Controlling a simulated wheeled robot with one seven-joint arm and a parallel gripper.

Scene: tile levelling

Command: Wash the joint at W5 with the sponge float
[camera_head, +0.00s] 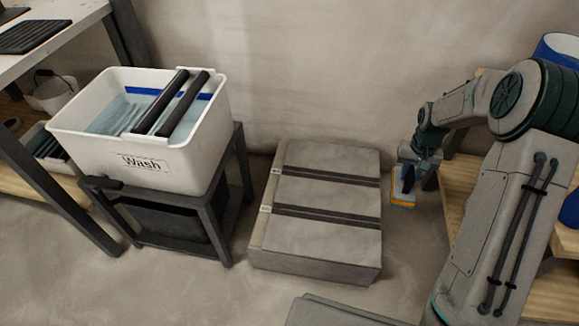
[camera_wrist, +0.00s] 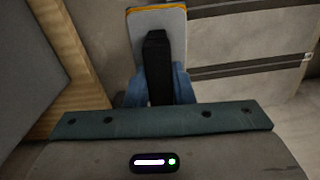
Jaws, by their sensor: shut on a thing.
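My gripper (camera_head: 408,172) is shut on the sponge float (camera_head: 403,200), which has a grey-blue plate with an orange sponge edge. In the wrist view the float (camera_wrist: 157,22) points away from my gripper (camera_wrist: 158,85), its dark handle between the blue fingers. The float is in the air just right of the tiled block (camera_head: 325,237), apart from it. The block has two dark joints (camera_head: 330,176) across its top, with small labels at their left ends, too small to read. I cannot tell which joint is W5.
A white tub marked Wash (camera_head: 140,160), with water and two dark rollers (camera_head: 170,105), stands on a dark stand (camera_head: 225,190) at left. A shelf (camera_head: 520,300) is at right behind my arm. Floor between stand and block is clear.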

